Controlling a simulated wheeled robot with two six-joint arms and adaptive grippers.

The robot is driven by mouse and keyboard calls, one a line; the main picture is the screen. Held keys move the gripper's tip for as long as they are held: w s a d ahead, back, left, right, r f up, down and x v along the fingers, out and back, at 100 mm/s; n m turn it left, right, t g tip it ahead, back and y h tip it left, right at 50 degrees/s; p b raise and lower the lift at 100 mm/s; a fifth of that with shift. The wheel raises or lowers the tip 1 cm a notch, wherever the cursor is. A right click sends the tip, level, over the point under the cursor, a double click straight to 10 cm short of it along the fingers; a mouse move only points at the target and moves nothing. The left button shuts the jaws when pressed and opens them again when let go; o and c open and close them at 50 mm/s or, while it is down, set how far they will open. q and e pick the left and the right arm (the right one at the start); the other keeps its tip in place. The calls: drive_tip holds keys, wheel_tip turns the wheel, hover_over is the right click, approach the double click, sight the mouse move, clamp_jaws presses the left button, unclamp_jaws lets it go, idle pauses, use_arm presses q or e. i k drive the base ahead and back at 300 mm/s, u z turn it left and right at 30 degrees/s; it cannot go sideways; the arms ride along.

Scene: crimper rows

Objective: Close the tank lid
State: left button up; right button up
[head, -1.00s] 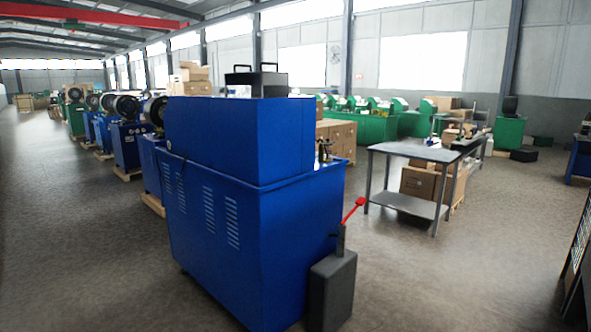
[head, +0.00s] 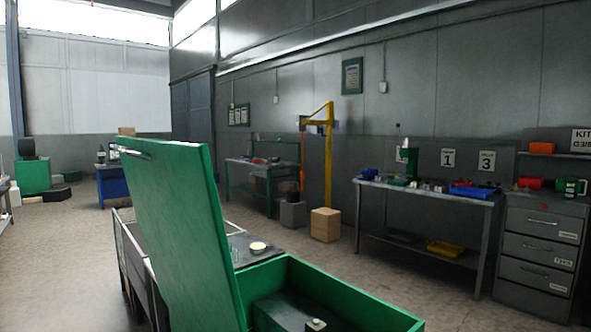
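A green tank (head: 345,293) stands close in front of me at the bottom of the head view, its dark inside and a small fitting showing. Its green lid (head: 180,225) stands raised and open, leaning up to the left from the tank's left side. The lower part of the lid runs out of the bottom of the picture. Neither of my grippers is in view.
A dark-framed bench (head: 130,240) with a small round cup (head: 257,247) stands behind the lid. A workbench (head: 425,193) and grey drawer cabinet (head: 541,255) line the right wall. A yellow hoist post (head: 328,170) stands behind a wooden box (head: 325,225). Open floor lies to the left.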

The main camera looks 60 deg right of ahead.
sight(172, 183)
drive_tip(key=z, duration=1.3)
drive_tip(key=i, duration=0.5)
drive_tip(key=z, duration=0.05)
drive_tip(key=k, duration=0.5)
drive_tip(key=u, duration=0.45)
drive_tip(key=i, duration=0.75)
drive_tip(key=z, duration=0.2)
